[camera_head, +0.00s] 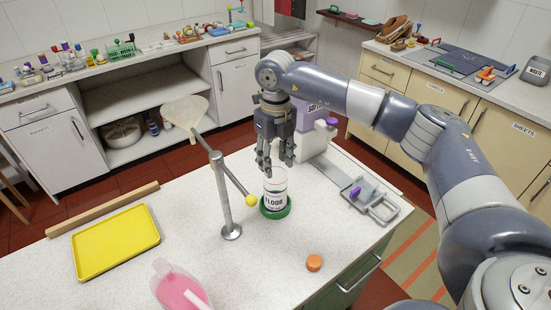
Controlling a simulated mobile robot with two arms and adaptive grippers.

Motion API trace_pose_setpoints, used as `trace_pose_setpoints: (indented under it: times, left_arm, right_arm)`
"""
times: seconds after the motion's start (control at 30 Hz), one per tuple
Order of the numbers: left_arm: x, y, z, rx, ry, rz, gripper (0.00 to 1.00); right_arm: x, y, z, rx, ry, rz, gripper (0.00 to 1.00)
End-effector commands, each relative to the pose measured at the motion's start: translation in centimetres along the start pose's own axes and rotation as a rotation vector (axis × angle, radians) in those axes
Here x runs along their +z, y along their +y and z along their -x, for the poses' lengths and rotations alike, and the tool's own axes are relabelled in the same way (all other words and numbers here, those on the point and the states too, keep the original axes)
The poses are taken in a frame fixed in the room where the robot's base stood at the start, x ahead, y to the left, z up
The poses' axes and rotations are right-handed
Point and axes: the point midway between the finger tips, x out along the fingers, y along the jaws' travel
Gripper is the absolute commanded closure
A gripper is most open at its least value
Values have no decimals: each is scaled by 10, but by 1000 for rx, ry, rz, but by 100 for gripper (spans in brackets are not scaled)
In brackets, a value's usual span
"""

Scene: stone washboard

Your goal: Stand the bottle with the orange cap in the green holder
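A white bottle labelled "FLOOR" (274,197) stands upright with its base inside the green holder (267,213), a round ring on the table. No orange cap shows on the bottle; its top is close under my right gripper and partly hidden. A separate orange cap-like piece (314,263) lies on the table in front and to the right. My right gripper (277,164) points down just above the bottle, its fingers apart with nothing seen between them. My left gripper is not in view.
A metal post (223,200) with a yellow-knobbed arm stands left of the bottle. A yellow tray (117,241), a wooden bar (102,210) and a pink container (178,287) are further left. A grey fixture (369,200) and a purple-and-white container (315,122) are right and behind.

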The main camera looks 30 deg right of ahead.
Motion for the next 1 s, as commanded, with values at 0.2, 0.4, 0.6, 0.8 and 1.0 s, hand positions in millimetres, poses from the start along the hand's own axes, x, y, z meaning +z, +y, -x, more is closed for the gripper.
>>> trace_pose_setpoints:
  times: [0.2, 0.4, 0.6, 0.8, 1.0]
  left_arm:
    - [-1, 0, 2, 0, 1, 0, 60]
    - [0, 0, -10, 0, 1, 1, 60]
    - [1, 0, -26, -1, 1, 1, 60]
    - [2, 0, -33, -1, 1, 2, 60]
    - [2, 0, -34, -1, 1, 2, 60]
  right_arm:
    - [0, 0, 2, 0, 0, 0, 57]
    - [1, 1, 23, 1, -6, 1, 57]
    - [2, 1, 68, 1, -6, 0, 57]
    - [1, 0, 106, 0, -3, 0, 57]
    - [0, 0, 122, 0, -1, 0, 57]
